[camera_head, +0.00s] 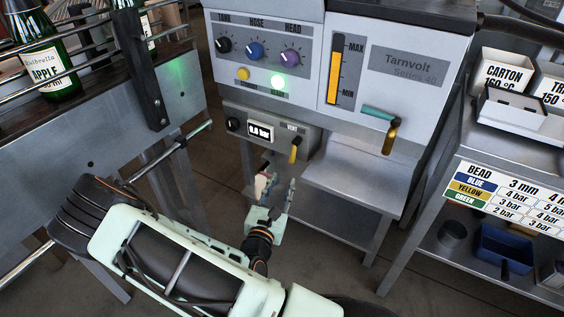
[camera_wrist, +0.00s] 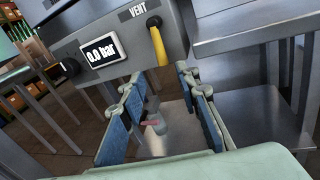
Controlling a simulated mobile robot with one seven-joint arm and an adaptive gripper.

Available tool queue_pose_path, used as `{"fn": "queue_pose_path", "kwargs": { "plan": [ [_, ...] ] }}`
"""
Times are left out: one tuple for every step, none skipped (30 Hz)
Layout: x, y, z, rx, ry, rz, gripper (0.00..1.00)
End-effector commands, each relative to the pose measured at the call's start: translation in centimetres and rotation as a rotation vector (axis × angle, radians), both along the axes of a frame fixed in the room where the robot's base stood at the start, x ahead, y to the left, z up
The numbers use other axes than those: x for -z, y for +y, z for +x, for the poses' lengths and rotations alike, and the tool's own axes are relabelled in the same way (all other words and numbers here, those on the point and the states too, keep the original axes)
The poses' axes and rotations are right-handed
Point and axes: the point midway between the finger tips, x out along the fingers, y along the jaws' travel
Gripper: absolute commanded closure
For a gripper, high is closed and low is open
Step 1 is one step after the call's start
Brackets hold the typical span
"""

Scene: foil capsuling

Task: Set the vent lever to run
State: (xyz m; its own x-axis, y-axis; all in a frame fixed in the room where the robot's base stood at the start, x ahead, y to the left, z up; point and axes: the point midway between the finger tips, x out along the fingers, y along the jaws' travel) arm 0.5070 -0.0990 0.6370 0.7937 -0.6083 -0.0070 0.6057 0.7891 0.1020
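The yellow vent lever (camera_head: 294,150) hangs below the "VENT" label on the grey panel of the machine, pointing mostly down. In the wrist view the lever (camera_wrist: 158,46) is tilted slightly and sits just ahead of and above the fingers. The gauge display (camera_head: 260,131) on the same panel reads 0.0 bar in the wrist view (camera_wrist: 102,51). My gripper (camera_head: 273,188) is below the panel, under and a little left of the lever. Its blue-padded fingers (camera_wrist: 161,95) are apart with nothing between them. The lever is not touched. No run mark is readable.
A metal shelf (camera_head: 358,168) juts out right of the panel. A bottle rack (camera_head: 110,90) stands left, a side table (camera_head: 510,150) right.

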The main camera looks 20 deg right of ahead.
Motion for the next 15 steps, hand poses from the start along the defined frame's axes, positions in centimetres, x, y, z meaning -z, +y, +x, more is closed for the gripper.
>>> {"fn": "queue_pose_path", "kwargs": {
  "plan": [
    [0.0,-0.2,-0.1,0.0,-0.002,-0.006,0.7],
    [0.0,-0.3,0.0,0.001,-0.002,-0.008,0.7],
    [0.0,-0.5,0.1,0.001,-0.004,-0.008,0.7],
    [0.1,-0.6,0.3,0.001,-0.004,-0.008,0.7],
    [0.1,-0.8,0.5,0.002,-0.005,-0.009,0.7],
    [0.1,-1.2,0.9,0.003,-0.006,-0.008,0.7],
    [0.1,-1.4,1.3,0.003,-0.006,-0.008,0.7],
    [0.1,-1.8,1.7,0.003,-0.007,-0.008,0.7],
    [0.1,-2.2,2.3,0.003,-0.007,-0.009,0.7],
    [0.2,-2.5,2.8,0.003,-0.007,-0.008,0.7],
    [0.2,-2.9,3.2,0.004,-0.007,-0.008,0.7],
    [0.2,-3.4,3.9,0.004,-0.006,-0.007,0.7],
    [0.1,-3.8,4.3,0.004,-0.006,-0.008,0.7],
    [0.2,-4.1,4.8,0.003,-0.007,-0.009,0.7],
    [0.2,-4.6,5.4,0.004,-0.007,-0.007,0.7]
  ]
}}
